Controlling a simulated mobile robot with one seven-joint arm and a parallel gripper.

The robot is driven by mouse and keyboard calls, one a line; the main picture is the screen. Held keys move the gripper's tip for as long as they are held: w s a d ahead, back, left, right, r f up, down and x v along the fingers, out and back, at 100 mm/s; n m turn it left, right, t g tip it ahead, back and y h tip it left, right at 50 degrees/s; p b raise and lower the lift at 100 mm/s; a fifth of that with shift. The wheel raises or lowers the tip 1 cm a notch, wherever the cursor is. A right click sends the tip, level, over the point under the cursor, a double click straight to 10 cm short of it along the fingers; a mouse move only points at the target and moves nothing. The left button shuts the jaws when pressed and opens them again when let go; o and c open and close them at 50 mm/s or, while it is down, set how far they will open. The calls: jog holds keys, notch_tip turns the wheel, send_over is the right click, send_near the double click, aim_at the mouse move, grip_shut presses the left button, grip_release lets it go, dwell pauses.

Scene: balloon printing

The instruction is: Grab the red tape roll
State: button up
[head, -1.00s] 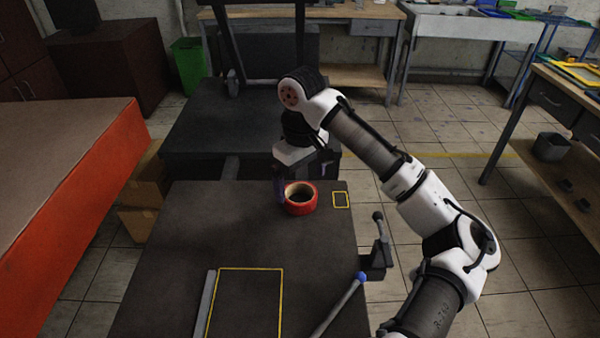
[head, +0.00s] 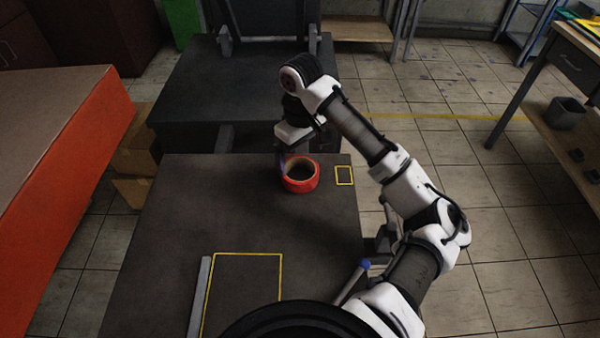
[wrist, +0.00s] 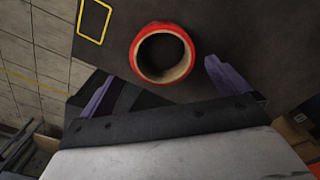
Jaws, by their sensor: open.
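The red tape roll (head: 300,185) lies flat on the dark table (head: 210,215) near its far edge, its round hole facing up. In the wrist view the roll (wrist: 186,66) shows ahead of my gripper (wrist: 158,82), roughly between the lines of its two purple fingers. The fingers are spread wide apart with nothing between them. In the head view my gripper (head: 281,160) is just behind the roll; one purple finger shows close to the roll's far left side, and the other is hidden. I cannot tell whether that finger touches the roll.
A small yellow-outlined rectangle (head: 344,183) is marked right of the roll. A larger yellow outline (head: 282,285) and a grey strip (head: 200,298) are at the near part of the table. A blue-ended lever (head: 365,264) stands at the right edge. The table's middle is clear.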

aim_at(300, 179)
jog(key=shift+s+a+f+p, duration=0.1)
jog(key=shift+f+p, duration=0.2)
jog(key=shift+f, duration=1.1)
jog(key=shift+s+f+p, duration=0.1)
jog(key=shift+f+p, duration=0.15)
jog(key=shift+f, duration=1.15)
jog(key=shift+c, duration=0.4)
jog(key=c, duration=0.8)
jog(key=shift+r, duration=0.1)
